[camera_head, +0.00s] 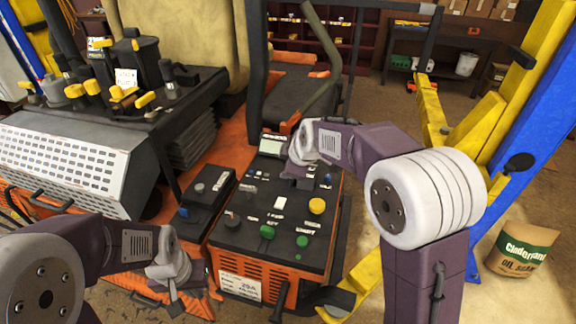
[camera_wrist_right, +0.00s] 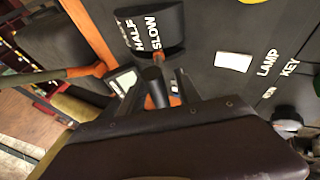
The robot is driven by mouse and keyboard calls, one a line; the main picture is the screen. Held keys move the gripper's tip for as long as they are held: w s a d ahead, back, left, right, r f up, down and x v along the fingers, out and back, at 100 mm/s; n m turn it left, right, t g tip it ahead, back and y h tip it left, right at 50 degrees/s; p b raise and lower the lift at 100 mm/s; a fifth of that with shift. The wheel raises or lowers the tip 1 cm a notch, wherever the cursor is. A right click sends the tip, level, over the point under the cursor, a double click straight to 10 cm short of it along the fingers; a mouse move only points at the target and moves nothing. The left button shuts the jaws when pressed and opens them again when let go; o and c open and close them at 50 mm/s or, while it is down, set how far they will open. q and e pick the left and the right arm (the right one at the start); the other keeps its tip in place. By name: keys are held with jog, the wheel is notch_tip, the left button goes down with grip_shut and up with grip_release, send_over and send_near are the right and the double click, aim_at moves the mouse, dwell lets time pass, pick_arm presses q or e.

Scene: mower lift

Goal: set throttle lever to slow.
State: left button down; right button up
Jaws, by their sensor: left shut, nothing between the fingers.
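The throttle lever (camera_wrist_right: 157,95) shows in the right wrist view as a dark grip with orange beside it. It stands by a black plate (camera_wrist_right: 148,30) with white words, HALF and SLOW among them. My right gripper (camera_wrist_right: 160,88) is open, with its fingers on either side of the lever and a gap visible. In the head view my right gripper (camera_head: 288,180) is over the upper left of the black control panel (camera_head: 262,215), and the lever is hidden there. My left gripper (camera_head: 175,296) is shut and empty at the lower left, away from the panel.
The panel carries a yellow knob (camera_head: 317,206), green knobs (camera_head: 267,232) and a small screen (camera_head: 271,146). A black box (camera_head: 207,190) stands to its left.

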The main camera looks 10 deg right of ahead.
jog(key=v, duration=0.9)
jog(key=shift+b, duration=0.3)
jog(key=shift+a, duration=0.1)
